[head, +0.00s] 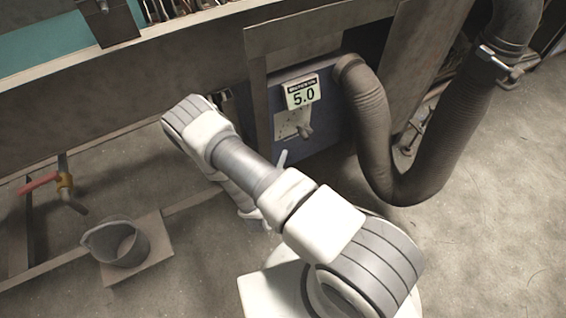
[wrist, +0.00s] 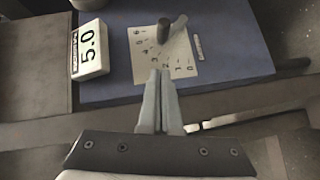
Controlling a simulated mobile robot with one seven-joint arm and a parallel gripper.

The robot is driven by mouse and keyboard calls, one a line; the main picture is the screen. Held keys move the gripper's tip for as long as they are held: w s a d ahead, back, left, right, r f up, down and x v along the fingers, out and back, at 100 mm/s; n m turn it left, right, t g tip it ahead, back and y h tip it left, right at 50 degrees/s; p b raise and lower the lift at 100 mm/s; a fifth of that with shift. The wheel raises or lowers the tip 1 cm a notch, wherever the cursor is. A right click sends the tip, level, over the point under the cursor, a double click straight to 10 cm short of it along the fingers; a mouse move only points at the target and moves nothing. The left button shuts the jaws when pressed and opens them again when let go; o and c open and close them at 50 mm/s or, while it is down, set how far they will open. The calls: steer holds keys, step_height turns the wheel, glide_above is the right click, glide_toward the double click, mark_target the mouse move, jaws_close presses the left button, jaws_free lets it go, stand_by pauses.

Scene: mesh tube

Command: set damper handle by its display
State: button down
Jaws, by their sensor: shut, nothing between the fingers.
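The display (head: 303,95) is a white box reading 5.0 on the blue panel; it also shows in the wrist view (wrist: 89,48), turned sideways. Beside it is a white numbered dial plate (wrist: 172,62), also in the head view (head: 287,124). The grey damper handle (wrist: 163,32) stands out from this plate, with a rod-like part leaning right; it looks small in the head view (head: 304,131). My gripper (wrist: 160,75) is shut and empty, its tips in front of the plate's lower edge in the picture, apart from the handle. In the head view my arm hides most of the gripper.
A corrugated hose (head: 375,130) curves down from the blue panel (wrist: 235,55) and up right. A metal frame (head: 257,110) edges the panel. A bucket (head: 116,243) stands on a board at lower left, near a red-handled valve (head: 40,184).

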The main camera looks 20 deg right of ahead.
mark_target(303, 136)
steer(key=w+d+b, duration=0.1)
steer(key=d, duration=0.1)
steer(key=w+d+f+b, duration=0.1)
steer(key=w+d, duration=0.1)
steer(key=w+d+f, duration=0.1)
steer(key=w+d, duration=0.1)
steer(key=shift+w+d+b, duration=0.2)
steer(key=shift+w+b, duration=0.05)
steer(key=shift+b, duration=0.15)
steer(key=shift+d, duration=0.35)
steer(key=shift+r, duration=0.1)
steer(key=shift+w+d+r+p, duration=0.1)
steer(key=shift+d+r+p, duration=0.3)
steer(key=shift+p, duration=0.5)
steer(key=shift+d+f+g, duration=0.25)
steer(key=shift+g, duration=0.05)
steer(key=shift+a, duration=0.1)
